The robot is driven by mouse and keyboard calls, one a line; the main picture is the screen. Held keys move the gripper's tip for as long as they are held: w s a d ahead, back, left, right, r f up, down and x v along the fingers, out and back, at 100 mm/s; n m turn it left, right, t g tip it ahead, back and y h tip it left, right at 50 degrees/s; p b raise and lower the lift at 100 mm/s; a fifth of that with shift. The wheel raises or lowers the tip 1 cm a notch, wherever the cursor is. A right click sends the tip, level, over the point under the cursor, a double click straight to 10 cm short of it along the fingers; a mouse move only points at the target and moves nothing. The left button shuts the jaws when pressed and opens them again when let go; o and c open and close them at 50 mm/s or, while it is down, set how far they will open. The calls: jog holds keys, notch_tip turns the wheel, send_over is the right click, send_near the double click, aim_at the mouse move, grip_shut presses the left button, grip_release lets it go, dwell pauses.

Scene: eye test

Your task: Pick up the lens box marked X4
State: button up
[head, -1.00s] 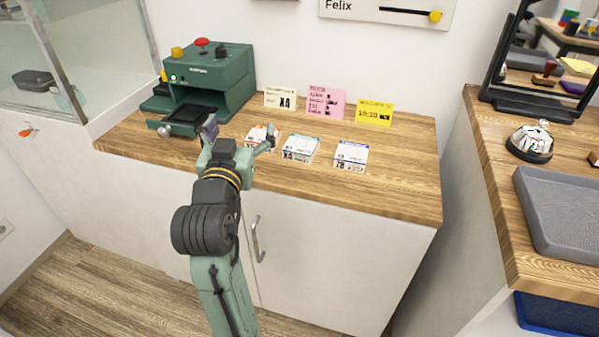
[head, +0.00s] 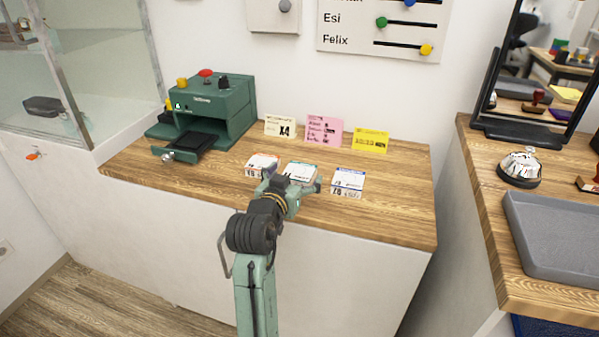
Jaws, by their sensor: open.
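Three small white lens boxes stand in a row on the wooden counter (head: 395,215). The middle lens box (head: 302,172) has a teal stripe. My gripper covers most of its front now, but in the earlier frame its label looks like X4. The left box (head: 262,162) has an orange stripe and the right box (head: 348,180) a blue one; their labels are too small to read surely. My gripper (head: 292,184) is open at the near side of the middle box, with one finger towards each side. I cannot tell whether it touches the box.
A cream card marked X4 (head: 280,126), a pink card (head: 324,131) and a yellow card (head: 369,141) stand behind the boxes. A green machine (head: 225,105) with its drawer out stands left. Counter right of the boxes is clear. A grey tray (head: 570,235) lies on the right counter.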

jog(key=shift+x, duration=0.75)
jog(key=shift+c, duration=0.4)
jog(key=c, duration=1.2)
